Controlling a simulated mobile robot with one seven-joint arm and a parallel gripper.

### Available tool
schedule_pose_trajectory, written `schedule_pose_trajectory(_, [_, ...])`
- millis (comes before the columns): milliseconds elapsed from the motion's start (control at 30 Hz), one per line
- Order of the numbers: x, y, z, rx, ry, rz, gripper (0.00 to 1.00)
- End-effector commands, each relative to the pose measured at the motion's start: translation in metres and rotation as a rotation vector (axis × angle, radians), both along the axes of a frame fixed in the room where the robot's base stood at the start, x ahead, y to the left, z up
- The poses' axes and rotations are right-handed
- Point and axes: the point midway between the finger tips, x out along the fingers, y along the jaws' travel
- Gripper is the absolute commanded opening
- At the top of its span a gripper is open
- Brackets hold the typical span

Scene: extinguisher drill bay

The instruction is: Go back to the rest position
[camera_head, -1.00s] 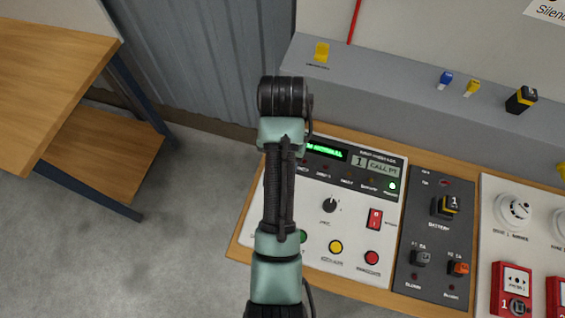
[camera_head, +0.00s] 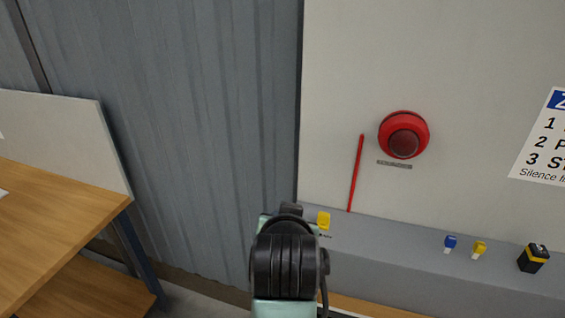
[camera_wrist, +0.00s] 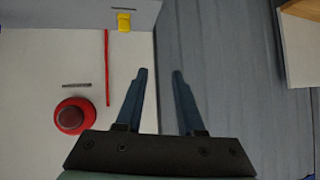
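My gripper (camera_wrist: 160,100) shows in the wrist view with its two blue fingers apart and nothing between them. It points toward the white wall panel and the grey corrugated wall (camera_wrist: 215,70). In the head view my arm rises at the bottom centre, in front of the grey ledge; the fingers are hidden there behind the wrist. No task object is held.
A red round alarm (camera_head: 403,135) and a red rod (camera_head: 355,173) are on the white panel. The grey ledge (camera_head: 390,248) carries a yellow piece (camera_head: 323,220), a blue one (camera_head: 449,243), another yellow one (camera_head: 479,249) and a black-yellow battery (camera_head: 533,258). A wooden table (camera_head: 50,225) stands left.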

Motion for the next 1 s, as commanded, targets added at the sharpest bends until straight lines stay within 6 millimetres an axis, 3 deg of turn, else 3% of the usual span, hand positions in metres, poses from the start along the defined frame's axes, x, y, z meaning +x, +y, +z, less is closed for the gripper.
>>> schedule_pose_trajectory(33, [0.006, -0.001, 0.038, -0.016, -0.147, 0.007, 0.38])
schedule_pose_trajectory(167, [0.001, 0.0, 0.138, -0.064, -0.499, 0.021, 0.38])
schedule_pose_trajectory(300, [-0.038, 0.002, 0.238, -0.118, -0.86, 0.025, 0.38])
schedule_pose_trajectory(400, [-0.077, 0.003, 0.293, -0.153, -1.081, 0.02, 0.38])
schedule_pose_trajectory(500, [-0.114, 0.006, 0.331, -0.18, -1.251, 0.015, 0.38])
schedule_pose_trajectory(600, [-0.142, 0.007, 0.353, -0.196, -1.362, 0.008, 0.38])
schedule_pose_trajectory(700, [-0.156, 0.007, 0.364, -0.205, -1.416, 0.004, 0.38])
schedule_pose_trajectory(1000, [-0.158, 0.007, 0.365, -0.206, -1.424, 0.003, 0.38])
